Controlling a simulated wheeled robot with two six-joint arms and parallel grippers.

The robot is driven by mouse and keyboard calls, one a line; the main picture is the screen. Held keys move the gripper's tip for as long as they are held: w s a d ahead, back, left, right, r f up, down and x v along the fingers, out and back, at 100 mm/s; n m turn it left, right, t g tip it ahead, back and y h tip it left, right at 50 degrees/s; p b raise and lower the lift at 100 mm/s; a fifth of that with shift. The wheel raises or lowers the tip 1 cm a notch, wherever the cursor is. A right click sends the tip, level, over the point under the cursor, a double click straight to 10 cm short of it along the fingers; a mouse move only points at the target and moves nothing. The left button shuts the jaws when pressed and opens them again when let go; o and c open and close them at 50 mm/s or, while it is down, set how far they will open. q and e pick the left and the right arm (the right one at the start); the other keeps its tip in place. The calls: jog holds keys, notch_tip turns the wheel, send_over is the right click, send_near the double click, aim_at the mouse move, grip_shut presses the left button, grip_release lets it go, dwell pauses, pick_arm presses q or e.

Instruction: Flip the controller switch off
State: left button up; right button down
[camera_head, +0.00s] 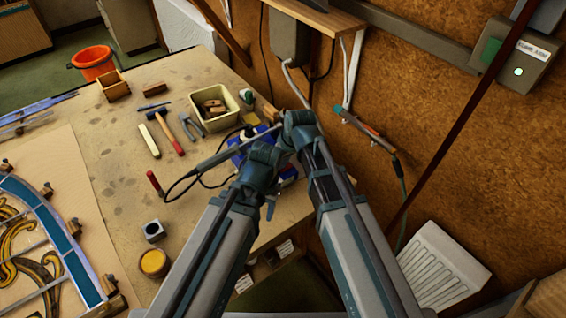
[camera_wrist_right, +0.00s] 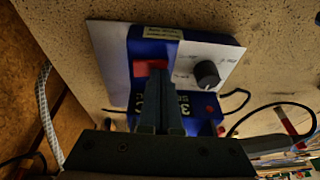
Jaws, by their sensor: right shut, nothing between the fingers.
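The controller (camera_wrist_right: 160,50) is a blue box with a white front panel in the right wrist view. It carries a red switch (camera_wrist_right: 141,68) and a black knob (camera_wrist_right: 207,74). In the head view, blue parts of the controller (camera_head: 240,140) show on the bench, mostly hidden behind my arm. My right gripper (camera_wrist_right: 157,75) is shut and empty. Its fingertips overlap the right part of the red switch in the wrist view. I cannot tell whether they touch it. The switch's on or off position is unclear.
The workbench (camera_head: 110,150) holds a cream tub (camera_head: 236,104), a hammer (camera_head: 170,135), a yellow pot (camera_head: 154,262) and a leaded panel (camera_head: 75,262) at the left. A soldering iron (camera_head: 365,128) and a cork-like wall stand at the right. Black cables run near the controller.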

jog(key=shift+d, duration=0.15)
pick_arm(q)
jog(key=shift+r, duration=0.1)
pick_arm(e)
jog(key=shift+w+d, duration=0.45)
jog(key=shift+d, duration=0.1)
jog(key=shift+r, duration=0.1)
pick_arm(q)
jog(key=shift+r, duration=0.1)
jog(key=shift+r+p, duration=0.85)
jog(key=shift+p, duration=0.25)
pick_arm(e)
jog(key=shift+r, duration=0.9)
pick_arm(q)
notch_tip(320, 180, up, 12)
jog(key=p, duration=1.1)
jog(key=shift+d+f+p, duration=0.15)
jog(key=shift+d+p, duration=0.15)
jog(key=shift+p, duration=0.05)
pick_arm(e)
jog(key=v, duration=1.2)
jog(key=shift+w, duration=0.35)
pick_arm(q)
jog(key=shift+w+f, duration=0.1)
